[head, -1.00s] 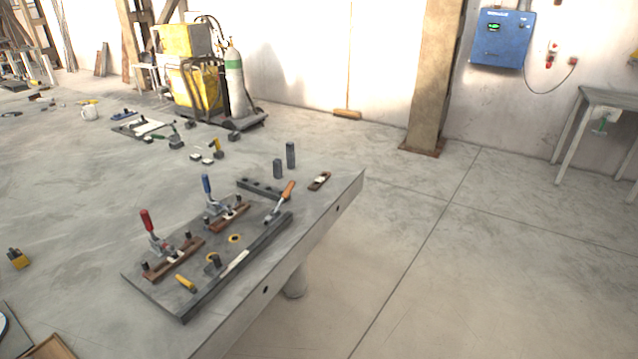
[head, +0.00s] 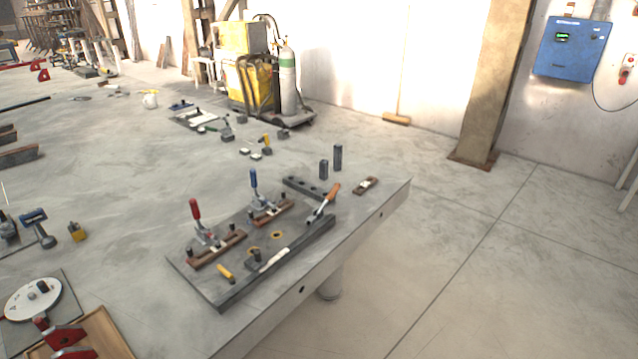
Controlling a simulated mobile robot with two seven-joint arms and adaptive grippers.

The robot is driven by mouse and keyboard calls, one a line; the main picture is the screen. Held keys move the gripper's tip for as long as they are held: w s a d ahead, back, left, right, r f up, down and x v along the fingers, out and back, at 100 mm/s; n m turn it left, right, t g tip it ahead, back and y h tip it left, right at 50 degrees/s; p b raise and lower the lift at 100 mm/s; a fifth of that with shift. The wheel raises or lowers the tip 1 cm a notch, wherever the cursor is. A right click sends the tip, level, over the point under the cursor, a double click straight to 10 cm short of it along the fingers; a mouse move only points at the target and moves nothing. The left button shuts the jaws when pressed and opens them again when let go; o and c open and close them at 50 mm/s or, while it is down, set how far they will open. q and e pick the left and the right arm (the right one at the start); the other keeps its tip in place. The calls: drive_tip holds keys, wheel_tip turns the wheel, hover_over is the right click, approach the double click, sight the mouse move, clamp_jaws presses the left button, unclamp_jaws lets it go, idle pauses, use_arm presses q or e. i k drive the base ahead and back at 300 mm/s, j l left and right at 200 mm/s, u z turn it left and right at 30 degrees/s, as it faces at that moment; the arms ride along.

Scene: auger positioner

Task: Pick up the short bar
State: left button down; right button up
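On the near right corner of the table is a dark fixture plate (head: 203,285). A dark bar with holes (head: 310,188) lies at its far edge; it may be the short bar, but I cannot tell for sure. A longer dark bar (head: 307,240) runs along the plate's near right edge. Two small dark blocks, a shorter one (head: 323,169) and a taller one (head: 338,157), stand upright behind the plate. Neither of my grippers is in view.
A red-handled clamp (head: 196,212) and a blue-handled clamp (head: 254,183) rise from the plate. An orange-handled tool (head: 329,197) leans over the long bar. A wooden tray (head: 110,335) and white disc (head: 33,300) are lower left.

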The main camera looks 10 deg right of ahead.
sight(366, 185)
drive_tip(key=i+l+u, duration=0.1)
drive_tip(key=l+u, duration=0.15)
drive_tip(key=i+l+u, duration=0.1)
drive_tip(key=l+u, duration=0.4)
drive_tip(key=l, duration=0.2)
drive_tip(key=i+l+u, duration=0.2)
drive_tip(key=l, duration=0.9)
drive_tip(key=l+u, duration=0.2)
drive_tip(key=l, duration=0.85)
